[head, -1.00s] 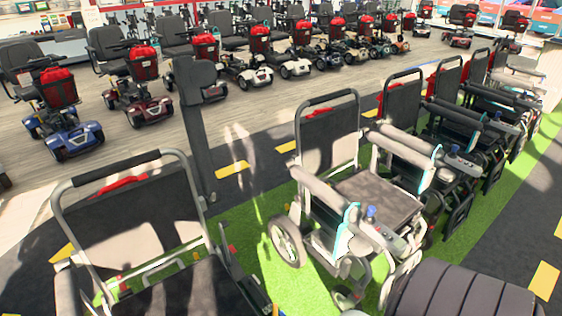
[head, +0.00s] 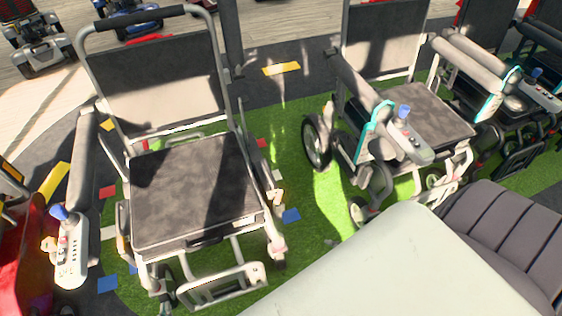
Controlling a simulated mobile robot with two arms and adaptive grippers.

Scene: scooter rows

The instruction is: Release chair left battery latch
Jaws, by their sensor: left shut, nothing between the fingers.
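The left wheelchair (head: 190,190) stands upright with a dark seat and backrest and a pale metal frame. Its armrest on the picture's left ends in a control panel (head: 71,262) with a blue joystick. I cannot make out a battery latch on the frame. My left gripper is hard to pick out in the head view; it is shut and empty. I see no contact between it and the chair. My right gripper does not show.
A second wheelchair (head: 415,110) stands to the right, with more behind it. Green turf (head: 300,215) lies between the two chairs. A dark padded seat (head: 510,240) fills the lower right. Scooters stand at the back, and a red body (head: 20,250) is at the left edge.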

